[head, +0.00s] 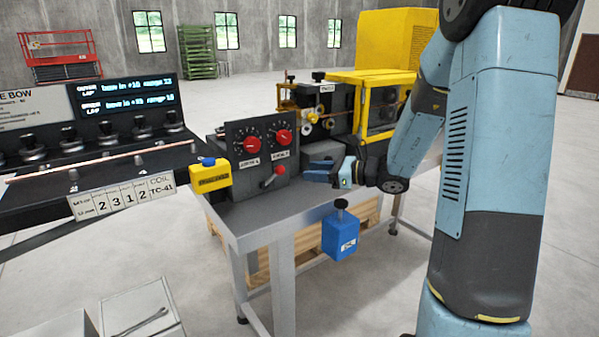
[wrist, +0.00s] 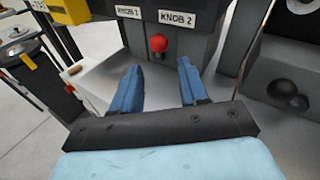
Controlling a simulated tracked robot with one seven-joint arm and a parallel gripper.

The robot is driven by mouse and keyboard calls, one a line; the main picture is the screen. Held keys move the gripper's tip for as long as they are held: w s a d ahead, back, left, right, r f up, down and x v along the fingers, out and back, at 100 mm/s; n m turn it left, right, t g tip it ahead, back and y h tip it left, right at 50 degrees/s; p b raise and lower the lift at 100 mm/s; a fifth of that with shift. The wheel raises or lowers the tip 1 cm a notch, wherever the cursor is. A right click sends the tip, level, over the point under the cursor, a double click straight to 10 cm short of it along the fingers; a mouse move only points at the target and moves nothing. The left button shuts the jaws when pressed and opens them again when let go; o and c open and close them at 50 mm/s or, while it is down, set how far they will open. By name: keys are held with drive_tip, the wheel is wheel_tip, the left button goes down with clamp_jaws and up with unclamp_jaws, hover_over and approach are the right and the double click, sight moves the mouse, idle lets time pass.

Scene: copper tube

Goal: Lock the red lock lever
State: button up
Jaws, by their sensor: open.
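The red lock lever (head: 274,176) is on the lower front of the dark control box (head: 236,135), below two red knobs. In the wrist view its round red end (wrist: 158,43) shows below the labels KNOB 1 and KNOB 2. My gripper (head: 326,171) is to the right of the lever in the head view, over the bench. In the wrist view my gripper (wrist: 160,82) has its two blue fingers spread, with nothing between them. The lever's red end lies ahead of the gap, apart from both fingers.
A yellow box (head: 210,178) stands left of the lever. A blue box (head: 341,236) with a black knob hangs at the bench's front edge. The grey bench top (head: 262,217) is bare in front of the control box. Yellow-framed machinery (head: 380,95) stands behind my arm.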

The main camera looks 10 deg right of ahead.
drive_tip(key=shift+v, duration=1.05)
drive_tip(key=shift+c, duration=0.4)
